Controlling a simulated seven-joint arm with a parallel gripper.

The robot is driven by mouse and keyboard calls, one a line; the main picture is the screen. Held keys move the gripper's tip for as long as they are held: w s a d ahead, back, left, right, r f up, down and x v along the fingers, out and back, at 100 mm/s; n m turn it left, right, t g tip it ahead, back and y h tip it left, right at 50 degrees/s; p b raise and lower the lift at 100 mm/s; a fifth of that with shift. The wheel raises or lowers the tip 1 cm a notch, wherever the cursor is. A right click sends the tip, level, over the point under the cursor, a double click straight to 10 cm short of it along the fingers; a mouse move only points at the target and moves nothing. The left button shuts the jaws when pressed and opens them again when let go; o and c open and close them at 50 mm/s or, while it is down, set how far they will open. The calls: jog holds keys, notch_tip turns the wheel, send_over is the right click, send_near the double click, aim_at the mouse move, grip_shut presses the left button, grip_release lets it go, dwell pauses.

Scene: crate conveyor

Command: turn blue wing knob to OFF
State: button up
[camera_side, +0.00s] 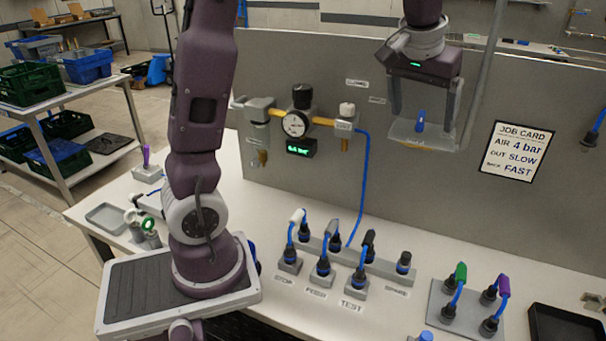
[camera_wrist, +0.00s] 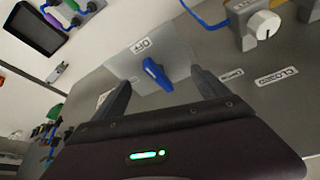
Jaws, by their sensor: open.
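The blue wing knob (camera_side: 421,121) sits on a pale plate (camera_side: 405,131) on the grey upright panel. In the side view its wing stands nearly upright. In the wrist view the knob (camera_wrist: 157,75) slants from upper left to lower right, with the OFF label (camera_wrist: 140,45) above and left of it. My gripper (camera_side: 423,112) is open in front of the panel, with the knob showing between its fingers. In the wrist view my gripper (camera_wrist: 162,82) has one finger on each side of the knob, apart from it. Whether the fingertips reach the knob's depth is unclear.
A gauge (camera_side: 296,124) and a white knob (camera_side: 347,109) with a blue hose stand left of my gripper. A job card (camera_side: 517,151) hangs on the right. Plugs and sockets (camera_side: 352,287) stand on the bench below. The panel around the plate is mostly clear.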

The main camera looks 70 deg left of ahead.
aim_at(421, 122)
jog(key=n+y, duration=0.1)
jog(key=n, duration=0.2)
jog(key=shift+w+d+g, duration=0.1)
jog(key=shift+d+g, duration=0.05)
jog(key=shift+g, duration=0.15)
jog(key=shift+n, duration=0.3)
jog(key=v, duration=0.6)
jog(key=shift+r, duration=0.3)
jog(key=s+d+f+m+h, duration=0.1)
jog(key=s+d+f+m, duration=0.1)
jog(key=s, duration=0.6)
jog(key=s+d+f+m+t+h, duration=0.1)
jog(key=s+f+m, duration=0.3)
jog(key=s, duration=0.4)
jog(key=s+d+f+m+t+h, duration=0.1)
jog(key=s+d+f+m, duration=0.1)
jog(key=s, duration=0.6)
jog(key=shift+s+d+f+m, duration=0.4)
jog(key=shift+d+f, duration=0.25)
jog(key=shift+d, duration=0.15)
jog(key=shift+s+f, duration=0.25)
